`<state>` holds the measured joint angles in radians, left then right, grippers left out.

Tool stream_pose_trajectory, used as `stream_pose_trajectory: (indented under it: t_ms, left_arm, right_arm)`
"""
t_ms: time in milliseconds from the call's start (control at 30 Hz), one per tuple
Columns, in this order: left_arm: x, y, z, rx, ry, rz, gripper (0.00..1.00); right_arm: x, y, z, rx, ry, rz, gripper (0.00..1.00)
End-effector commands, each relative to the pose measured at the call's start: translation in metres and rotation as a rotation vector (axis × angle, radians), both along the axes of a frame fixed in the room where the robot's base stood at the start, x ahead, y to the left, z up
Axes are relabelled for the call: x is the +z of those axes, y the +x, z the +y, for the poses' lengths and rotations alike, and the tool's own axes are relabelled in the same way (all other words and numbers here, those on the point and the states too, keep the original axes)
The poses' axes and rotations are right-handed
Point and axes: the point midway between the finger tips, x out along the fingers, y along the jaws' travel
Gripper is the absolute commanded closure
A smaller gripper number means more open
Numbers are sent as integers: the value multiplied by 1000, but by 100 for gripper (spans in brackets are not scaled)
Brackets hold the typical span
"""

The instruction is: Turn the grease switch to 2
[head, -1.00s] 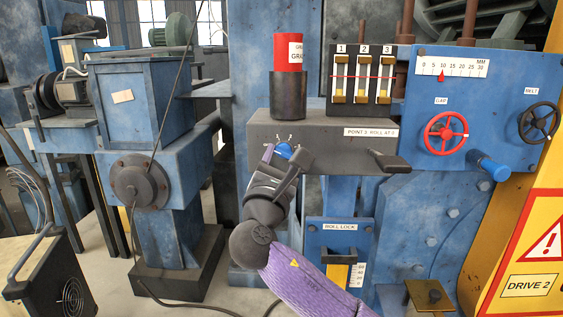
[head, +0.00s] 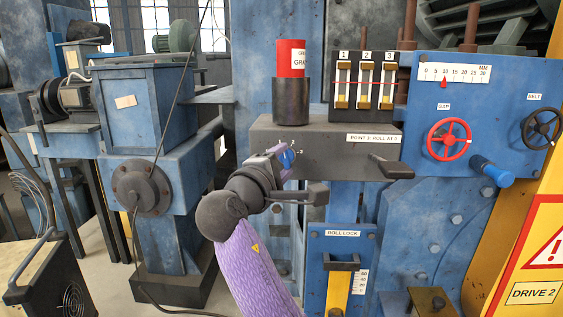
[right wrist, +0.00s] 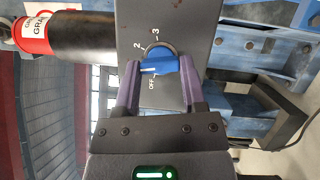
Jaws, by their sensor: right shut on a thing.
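The grease switch is a blue knob (head: 288,158) on the front face of a grey box (head: 340,148). My right gripper (head: 284,158) is shut on this knob, its arm coming up from below. In the right wrist view the knob (right wrist: 158,65) sits between the two purple fingers of the right gripper (right wrist: 160,67). The dial around it shows OFF, 2 and 3; a mark for 1 cannot be made out. The knob's white line points left in that view, between OFF and 2. My left gripper is not in view.
A red and black grease canister (head: 291,95) stands on the box, beside a three-column gauge (head: 363,82). A red GAP handwheel (head: 449,139) and a dark BELT wheel (head: 541,127) are at the right. A ROLL LOCK panel (head: 342,240) is below.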

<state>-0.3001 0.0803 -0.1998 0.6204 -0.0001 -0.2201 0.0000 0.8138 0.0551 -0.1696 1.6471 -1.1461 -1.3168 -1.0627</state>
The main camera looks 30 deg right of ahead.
Motion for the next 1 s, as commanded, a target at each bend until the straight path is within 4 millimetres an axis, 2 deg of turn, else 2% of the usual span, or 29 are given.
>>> stream_pose_trajectory:
  t_ms: [500, 1000]
  left_arm:
    - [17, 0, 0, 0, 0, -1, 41]
    - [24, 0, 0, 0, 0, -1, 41]
  right_arm:
    - [3, 0, 0, -1, 361, -252, 100]
    - [3, 0, -1, -2, 517, -364, 100]
